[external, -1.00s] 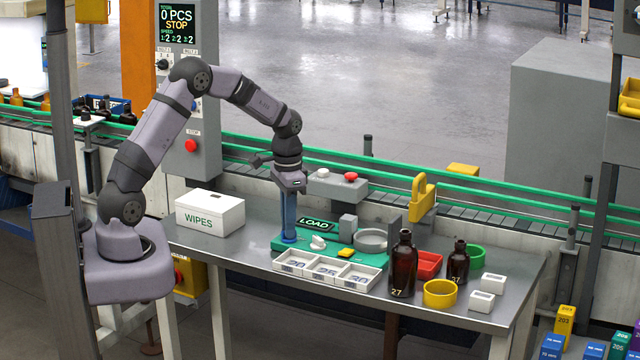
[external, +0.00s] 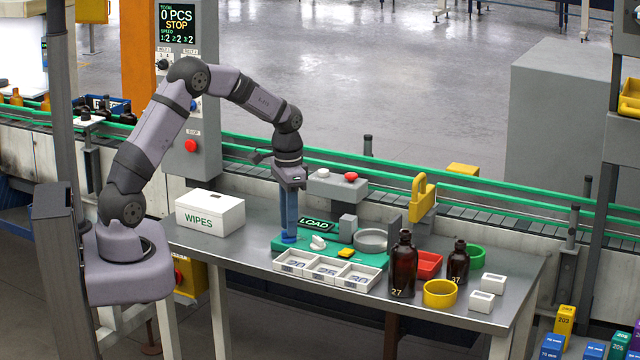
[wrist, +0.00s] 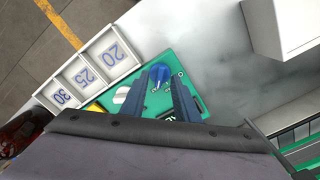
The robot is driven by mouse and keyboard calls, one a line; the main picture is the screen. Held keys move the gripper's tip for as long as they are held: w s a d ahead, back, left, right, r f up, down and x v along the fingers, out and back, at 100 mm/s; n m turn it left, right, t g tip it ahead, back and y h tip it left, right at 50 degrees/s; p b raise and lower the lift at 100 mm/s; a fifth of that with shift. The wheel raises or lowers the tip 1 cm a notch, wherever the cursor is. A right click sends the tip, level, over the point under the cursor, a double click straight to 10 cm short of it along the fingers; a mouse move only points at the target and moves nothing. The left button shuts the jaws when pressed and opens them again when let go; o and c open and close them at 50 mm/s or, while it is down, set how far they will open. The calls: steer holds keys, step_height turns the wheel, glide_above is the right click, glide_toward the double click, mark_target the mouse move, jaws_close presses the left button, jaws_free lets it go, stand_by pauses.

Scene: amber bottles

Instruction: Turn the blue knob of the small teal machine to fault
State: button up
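The small teal machine (external: 331,254) sits on the metal table; its green plate also shows in the wrist view (wrist: 187,83). The blue knob (wrist: 159,75) is on this plate, near its edge. My gripper (wrist: 159,84) points down at the knob, with one finger on either side and the knob between or just beyond the tips. Whether the fingers touch it is not clear. The label for fault cannot be read.
White bins (external: 327,270) marked 20, 25 and 30 stand in front of the machine. A white knob (external: 318,242) and a LOAD display (external: 314,225) are close to my gripper. A WIPES box (external: 210,213) stands left; brown bottles (external: 403,265) stand right.

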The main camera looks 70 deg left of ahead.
mark_target(289, 239)
steer(key=shift+r+b, duration=0.85)
steer(key=shift+r, duration=2.35)
steer(key=s+d+f, duration=0.4)
steer(key=s+d, duration=0.5)
steer(key=s+d+f, duration=0.3)
steer(key=s+d, duration=0.7)
steer(key=shift+d+f+m, duration=0.15)
steer(key=shift+f+m, duration=0.15)
steer(key=shift+f, duration=0.05)
